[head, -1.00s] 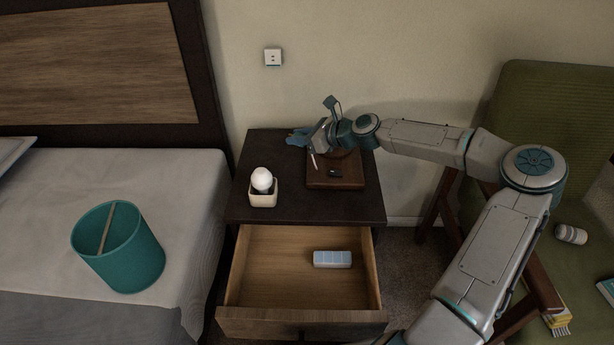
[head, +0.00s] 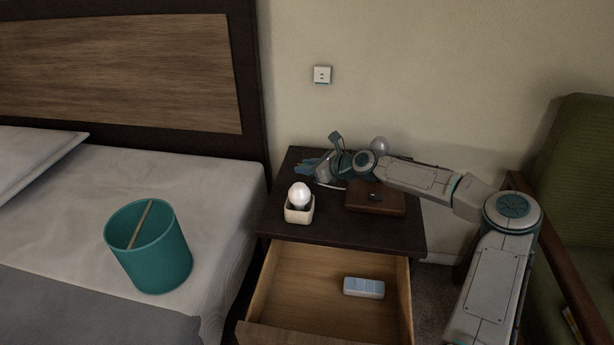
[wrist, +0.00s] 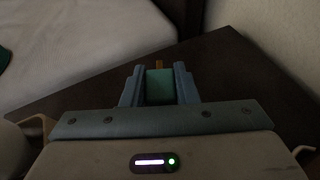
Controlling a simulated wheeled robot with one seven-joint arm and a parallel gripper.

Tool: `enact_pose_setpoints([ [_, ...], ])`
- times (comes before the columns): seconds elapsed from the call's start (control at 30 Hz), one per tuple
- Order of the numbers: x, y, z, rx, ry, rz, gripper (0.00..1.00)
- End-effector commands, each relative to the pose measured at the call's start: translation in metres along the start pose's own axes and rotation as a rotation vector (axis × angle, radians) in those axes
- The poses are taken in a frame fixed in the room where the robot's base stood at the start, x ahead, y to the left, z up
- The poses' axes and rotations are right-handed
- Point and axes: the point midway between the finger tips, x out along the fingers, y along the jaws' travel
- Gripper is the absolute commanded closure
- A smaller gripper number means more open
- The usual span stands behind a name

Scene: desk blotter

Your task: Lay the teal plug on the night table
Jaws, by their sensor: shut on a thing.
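My gripper (head: 303,167) is over the back left part of the dark night table (head: 335,231), low near its top. The wrist view shows my gripper (wrist: 159,86) shut on the teal plug (wrist: 159,88), with a small brass-coloured end pointing away from me. The dark table top (wrist: 215,75) lies beneath it there. I cannot tell whether the plug touches the table. In the head view the plug is not clearly visible at the gripper.
A cream pot (head: 298,213) with a white bulb (head: 299,194) stands in front of the gripper. A brown wooden base (head: 376,203) is to the right, by my arm. The open drawer (head: 315,300) holds a pale blue-white case (head: 364,287). A teal bin (head: 150,255) stands on the bed.

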Motion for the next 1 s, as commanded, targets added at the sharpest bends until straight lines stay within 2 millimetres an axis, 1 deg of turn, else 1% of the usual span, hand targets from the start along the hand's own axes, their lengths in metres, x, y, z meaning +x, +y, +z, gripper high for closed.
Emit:
enact_pose_setpoints([
  [0.03, 0.005, 0.001, -0.012, 0.004, -0.001, 0.002, 0.99],
  [0.13, 0.009, 0.001, -0.022, 0.003, -0.001, 0.002, 0.99],
  [0.57, 0.011, 0.001, -0.027, 0.002, 0.0, 0.001, 0.99],
  [0.6, 0.011, 0.001, -0.026, 0.002, -0.001, 0.001, 0.65],
  [0.63, 0.011, 0.001, -0.026, 0.001, -0.001, 0.001, 0.57],
  [0.67, 0.011, 0.001, -0.026, 0.001, -0.001, 0.001, 0.51],
  [1.0, 0.01, 0.001, -0.024, -0.001, -0.001, 0.001, 0.51],
])
